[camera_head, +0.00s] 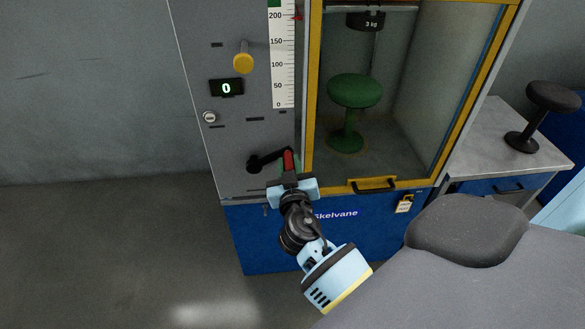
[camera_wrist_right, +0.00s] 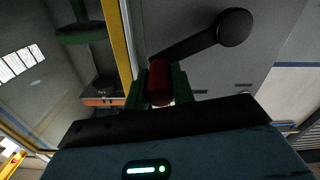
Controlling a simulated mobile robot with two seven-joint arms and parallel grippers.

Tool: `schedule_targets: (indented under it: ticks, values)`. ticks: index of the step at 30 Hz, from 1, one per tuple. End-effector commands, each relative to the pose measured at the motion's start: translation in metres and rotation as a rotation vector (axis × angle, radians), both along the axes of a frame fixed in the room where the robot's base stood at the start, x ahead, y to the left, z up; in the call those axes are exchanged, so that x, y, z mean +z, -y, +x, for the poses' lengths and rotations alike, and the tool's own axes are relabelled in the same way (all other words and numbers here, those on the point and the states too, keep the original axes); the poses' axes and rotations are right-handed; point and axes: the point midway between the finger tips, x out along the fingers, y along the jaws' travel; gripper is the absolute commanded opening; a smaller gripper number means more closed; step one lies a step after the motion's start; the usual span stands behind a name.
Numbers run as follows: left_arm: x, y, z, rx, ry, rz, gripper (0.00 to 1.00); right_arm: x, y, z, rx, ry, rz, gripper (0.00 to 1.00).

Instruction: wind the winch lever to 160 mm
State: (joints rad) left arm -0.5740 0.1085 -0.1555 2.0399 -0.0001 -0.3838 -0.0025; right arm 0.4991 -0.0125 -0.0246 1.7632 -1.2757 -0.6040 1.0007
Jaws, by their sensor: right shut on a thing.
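The winch lever (camera_head: 265,161) is a black crank with a red grip (camera_head: 289,160) on the grey machine front. Its arm points right and slightly up from its hub. My right gripper (camera_head: 290,180) is shut on the red grip. The right wrist view shows the red grip (camera_wrist_right: 160,82) between the two fingers, with the black crank arm (camera_wrist_right: 195,42) running up to the hub. The white scale (camera_head: 283,60) runs from 0 to 200, with a small red pointer (camera_head: 297,17) near the 200 mark. My left gripper is not in view.
A green stool (camera_head: 354,92) stands in the yellow-framed cabinet under a 3 kg weight (camera_head: 366,21). A display (camera_head: 227,88) reads 0, below a yellow knob (camera_head: 243,63). A bench (camera_head: 500,150) with a black stool (camera_head: 549,97) is at right. The floor at left is clear.

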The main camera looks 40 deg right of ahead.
Motion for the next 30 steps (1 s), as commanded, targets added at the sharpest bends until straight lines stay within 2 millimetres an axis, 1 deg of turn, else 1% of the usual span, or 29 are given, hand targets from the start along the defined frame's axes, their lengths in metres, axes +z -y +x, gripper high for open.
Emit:
schedule_targets:
  ticks: [1, 3, 15, 24, 30]
  values:
    - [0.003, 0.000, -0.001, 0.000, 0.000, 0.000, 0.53, 0.008, -0.002, 0.002, 0.000, -0.018, -0.036, 0.00]
    - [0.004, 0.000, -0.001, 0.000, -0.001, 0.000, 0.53, 0.014, -0.005, 0.004, 0.000, -0.051, -0.092, 0.00]
    - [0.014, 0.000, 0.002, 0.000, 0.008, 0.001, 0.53, 0.040, -0.027, 0.017, -0.001, -0.243, -0.406, 0.00]
    - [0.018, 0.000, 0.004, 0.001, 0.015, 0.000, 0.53, 0.049, -0.041, 0.026, -0.001, -0.347, -0.574, 0.00]
    - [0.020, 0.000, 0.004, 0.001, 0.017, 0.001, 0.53, 0.051, -0.047, 0.029, 0.000, -0.385, -0.636, 0.00]
